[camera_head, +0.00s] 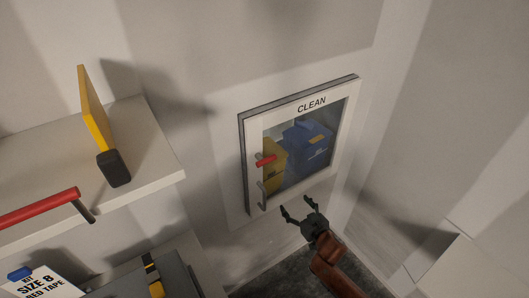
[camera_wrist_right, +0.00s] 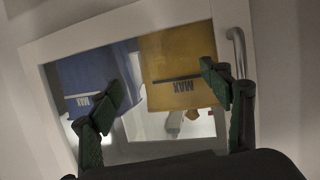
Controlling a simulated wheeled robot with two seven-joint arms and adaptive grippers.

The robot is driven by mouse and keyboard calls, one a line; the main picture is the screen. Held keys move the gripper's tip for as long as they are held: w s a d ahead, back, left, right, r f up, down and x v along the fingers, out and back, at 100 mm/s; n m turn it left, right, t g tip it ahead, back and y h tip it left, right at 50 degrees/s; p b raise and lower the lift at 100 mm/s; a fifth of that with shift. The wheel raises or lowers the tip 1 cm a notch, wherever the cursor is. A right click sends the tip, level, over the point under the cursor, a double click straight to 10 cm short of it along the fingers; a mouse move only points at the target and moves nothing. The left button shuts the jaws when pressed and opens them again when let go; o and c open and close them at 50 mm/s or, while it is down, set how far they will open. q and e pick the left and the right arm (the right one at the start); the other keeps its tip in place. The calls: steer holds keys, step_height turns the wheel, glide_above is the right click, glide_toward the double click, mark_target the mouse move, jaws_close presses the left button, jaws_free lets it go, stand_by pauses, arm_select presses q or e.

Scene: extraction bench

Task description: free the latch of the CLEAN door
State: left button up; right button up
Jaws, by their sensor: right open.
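The CLEAN door (camera_head: 349,112) is a white-framed window door on the wall, and it looks shut. Its latch (camera_head: 265,160), a small red lever, sits on the door's left side. A grey bar handle (camera_head: 262,194) is below the latch; it also shows at upper right in the right wrist view (camera_wrist_right: 237,52). My right gripper (camera_head: 297,205) is open and empty, below the door and right of the handle. In the right wrist view its spread fingers (camera_wrist_right: 163,80) face the glass; the latch is not visible there. My left gripper is not in view.
Behind the glass are a blue box (camera_head: 307,142) and a yellow box (camera_head: 272,160). On the left, a white shelf (camera_head: 150,150) juts out with a yellow-and-black object (camera_head: 95,110) and a red bar (camera_head: 40,207). A sign (camera_head: 40,284) is at lower left.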

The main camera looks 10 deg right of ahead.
steer(key=s+a+r+t+y+p, duration=0.1)
steer(key=a+r, duration=0.2)
steer(key=r, duration=0.5)
steer(key=a+r+t+y+p, duration=0.1)
steer(key=a+r, duration=0.2)
steer(key=r, duration=0.6)
steer(key=n+y+p, duration=0.1)
steer(key=y, duration=0.1)
glide_toward(267, 161)
steer(key=x, duration=0.4)
steer(key=p+x, duration=0.1)
steer(key=x, duration=0.5)
steer(key=shift+w+f, duration=0.1)
steer(key=shift+w, duration=0.25)
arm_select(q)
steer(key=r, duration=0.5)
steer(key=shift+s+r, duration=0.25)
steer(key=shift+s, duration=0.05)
